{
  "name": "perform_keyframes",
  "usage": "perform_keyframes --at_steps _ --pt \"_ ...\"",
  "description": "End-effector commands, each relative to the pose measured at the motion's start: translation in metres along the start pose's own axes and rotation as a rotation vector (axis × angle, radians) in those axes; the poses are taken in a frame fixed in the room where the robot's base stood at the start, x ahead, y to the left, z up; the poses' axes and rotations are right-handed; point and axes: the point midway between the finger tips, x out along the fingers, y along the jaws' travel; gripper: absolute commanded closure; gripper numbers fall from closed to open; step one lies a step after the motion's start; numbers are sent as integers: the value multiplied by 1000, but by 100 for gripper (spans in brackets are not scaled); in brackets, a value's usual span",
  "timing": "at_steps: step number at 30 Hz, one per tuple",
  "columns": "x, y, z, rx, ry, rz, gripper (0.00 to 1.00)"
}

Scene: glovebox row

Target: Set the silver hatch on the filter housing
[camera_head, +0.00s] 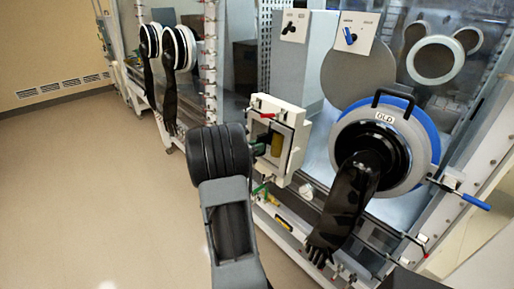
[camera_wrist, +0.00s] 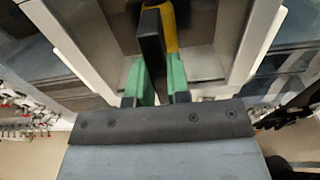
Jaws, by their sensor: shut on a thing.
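The white box-like filter housing (camera_head: 254,101) stands on the cabinet front, its face towards my arm. My gripper (camera_head: 270,143) is at its opening. In the wrist view the green fingers of my gripper (camera_wrist: 155,60) are shut on a black upright bar (camera_wrist: 151,40). A yellow piece (camera_wrist: 171,28) shows just behind the bar; I cannot tell if they are joined. Grey surfaces (camera_wrist: 203,65) lie behind the fingers, between pale side walls. I cannot tell whether they are the silver hatch or the inside of the housing. The bar's far end is hidden.
A round port with a blue ring (camera_head: 432,130) and a hanging black glove (camera_head: 345,205) is right of the housing. A blue-tipped lever (camera_head: 475,202) sticks out further right. A red lever (camera_head: 267,115) is on the housing's top. Open floor (camera_head: 90,170) lies left.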

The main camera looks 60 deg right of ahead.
Motion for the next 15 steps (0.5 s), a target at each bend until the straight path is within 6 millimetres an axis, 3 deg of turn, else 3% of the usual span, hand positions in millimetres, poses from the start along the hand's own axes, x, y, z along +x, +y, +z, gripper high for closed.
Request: perform_keyframes --at_steps 15 --pt "4 0 2 2 -3 1 100"
